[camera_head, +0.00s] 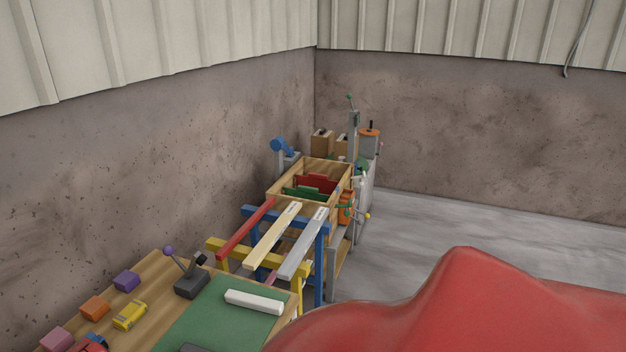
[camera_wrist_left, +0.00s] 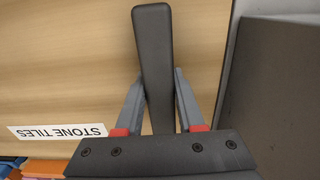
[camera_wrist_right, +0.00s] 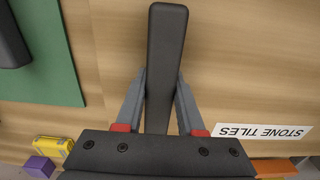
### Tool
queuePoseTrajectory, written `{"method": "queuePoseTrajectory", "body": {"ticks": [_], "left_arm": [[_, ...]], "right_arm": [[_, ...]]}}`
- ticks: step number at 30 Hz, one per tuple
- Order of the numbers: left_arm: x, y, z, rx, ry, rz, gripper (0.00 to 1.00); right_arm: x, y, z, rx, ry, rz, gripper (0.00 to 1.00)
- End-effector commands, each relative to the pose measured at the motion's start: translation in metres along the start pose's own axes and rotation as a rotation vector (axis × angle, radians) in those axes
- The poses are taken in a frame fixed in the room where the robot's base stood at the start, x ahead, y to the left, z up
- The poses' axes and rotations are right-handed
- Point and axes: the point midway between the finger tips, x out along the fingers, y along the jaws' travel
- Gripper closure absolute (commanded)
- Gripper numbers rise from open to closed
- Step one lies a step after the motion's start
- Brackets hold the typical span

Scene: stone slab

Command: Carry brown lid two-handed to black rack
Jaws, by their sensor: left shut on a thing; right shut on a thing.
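The brown lid shows as a wooden board in the left wrist view (camera_wrist_left: 60,60) and the right wrist view (camera_wrist_right: 235,60), with a white STONE TILES label (camera_wrist_left: 57,131) on it. My left gripper (camera_wrist_left: 160,90) is shut on a black bar handle (camera_wrist_left: 152,45). My right gripper (camera_wrist_right: 160,90) is shut on another black bar handle (camera_wrist_right: 166,45). The label lies between the two handles. Neither gripper nor the lid shows in the head view. I cannot make out a black rack in any view.
Behind stand colored bars on a blue frame (camera_head: 322,262) and a wooden crate (camera_head: 312,175). Grey floor (camera_head: 430,235) is open rightward.

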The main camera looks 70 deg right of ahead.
Motion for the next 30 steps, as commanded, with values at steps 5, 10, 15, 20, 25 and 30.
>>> {"method": "queuePoseTrajectory", "body": {"ticks": [5, 10, 15, 20, 25, 30], "left_arm": [[0.0093, -0.0004, -0.0011, -0.001, 0.003, 0.0, 1.0], [0.0075, -0.0003, -0.0008, 0.0, 0.002, 0.0, 0.37], [0.0079, -0.0001, -0.0004, 0.0, 0.001, 0.0, 0.28], [0.0089, -0.0001, 0.0, 0.0, 0.0, 0.0, 0.28], [0.0087, 0.0, -0.0001, 0.0, 0.0, 0.0, 0.28], [0.0087, 0.0, -0.0001, 0.0, 0.0, 0.0, 0.28]], "right_arm": [[0.0095, 0.0005, -0.0008, 0.0, 0.002, 0.001, 1.0], [0.0074, 0.0004, -0.0008, 0.0, 0.002, 0.001, 1.0], [0.0074, 0.0002, -0.0008, 0.0, 0.002, 0.0, 1.0], [0.0083, 0.0, -0.0005, 0.0, 0.002, 0.0, 0.52], [0.0085, 0.0, -0.0004, 0.0, 0.001, 0.0, 0.28], [0.0085, 0.0, -0.0002, 0.0, 0.001, 0.0, 0.28]]}}
